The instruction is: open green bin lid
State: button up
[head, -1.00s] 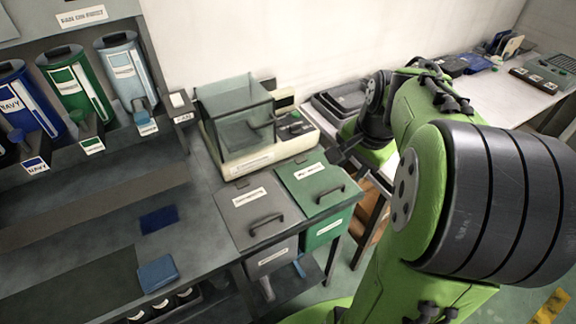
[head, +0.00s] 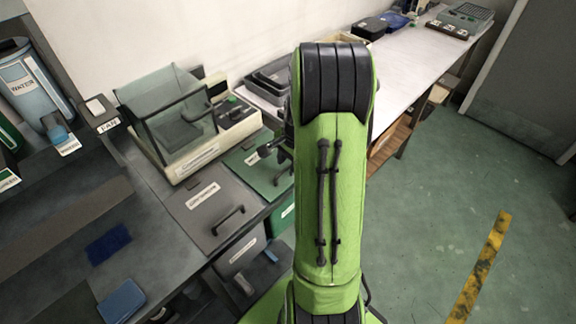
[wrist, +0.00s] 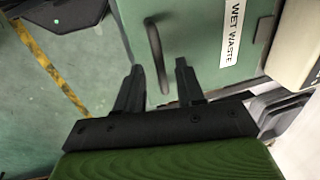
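The green bin's lid (head: 247,164) is shut and lies flat beside the grey bin in the head view; my arm hides its right part. The wrist view shows the lid (wrist: 192,40) with a white "WET WASTE" label and a dark bar handle (wrist: 158,50). My gripper (wrist: 159,68) is open, its two black fingers apart. In the wrist view the handle's lower end appears between the fingers, touching neither; I cannot tell the depth. The green bin's front (head: 283,218) shows below the lid, partly hidden.
The grey bin (head: 205,207), lid shut, stands left of the green one. A scale with a clear box (head: 165,120) stands behind. Dark trays (head: 268,85) sit behind my arm. A blue block (head: 122,302) lies on the bench. Open floor (head: 430,200) is at right.

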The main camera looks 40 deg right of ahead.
jog(key=shift+w+f, duration=0.1)
jog(key=shift+f, duration=0.3)
grip_shut()
jog(key=shift+r, duration=0.2)
